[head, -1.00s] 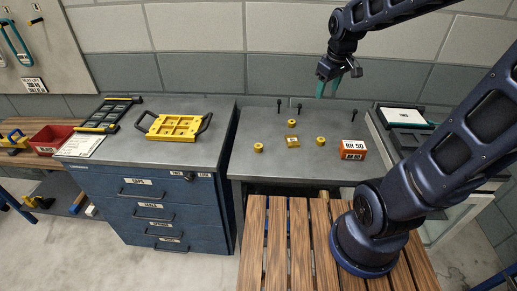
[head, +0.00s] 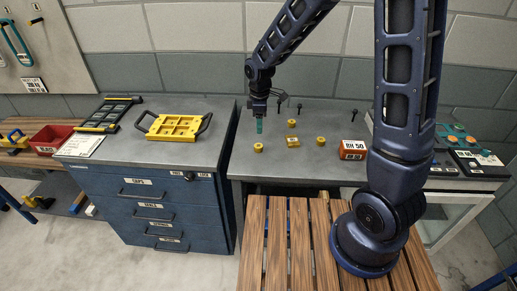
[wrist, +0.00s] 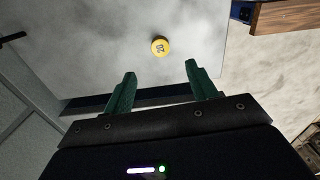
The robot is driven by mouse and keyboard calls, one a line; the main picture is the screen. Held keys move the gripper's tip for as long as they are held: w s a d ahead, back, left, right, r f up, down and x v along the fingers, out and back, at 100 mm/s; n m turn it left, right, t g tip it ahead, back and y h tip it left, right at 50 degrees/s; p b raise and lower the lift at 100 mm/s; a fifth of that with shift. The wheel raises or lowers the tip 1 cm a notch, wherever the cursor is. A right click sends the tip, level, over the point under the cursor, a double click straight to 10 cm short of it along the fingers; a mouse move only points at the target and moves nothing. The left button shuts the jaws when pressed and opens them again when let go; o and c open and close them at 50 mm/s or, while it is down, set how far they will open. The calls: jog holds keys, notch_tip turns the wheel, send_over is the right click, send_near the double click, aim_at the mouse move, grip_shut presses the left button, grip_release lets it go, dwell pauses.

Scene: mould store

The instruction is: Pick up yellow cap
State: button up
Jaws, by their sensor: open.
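Three round yellow caps lie on the grey bench top in the head view: one at the left (head: 258,147), one at the back (head: 292,123) and one at the right (head: 321,141). A squarer yellow piece (head: 293,141) lies among them. My gripper (head: 259,126) points down above the bench, behind the left cap in the picture. In the wrist view one yellow cap (wrist: 160,46) with a dark marking lies beyond the two green fingers. My gripper (wrist: 160,69) is open there, with nothing between its fingers.
An orange labelled box (head: 352,150) stands right of the caps. Small black upright pieces (head: 299,107) stand at the back. A blue drawer cabinet (head: 150,205) with a yellow frame (head: 174,127) on top is at the left. Dark cases (head: 475,162) lie at the right. A slatted wooden surface (head: 290,245) is in front.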

aim_at(258, 145)
jog(key=shift+a+f, duration=0.2)
jog(key=shift+f, duration=5.3)
jog(key=c, duration=1)
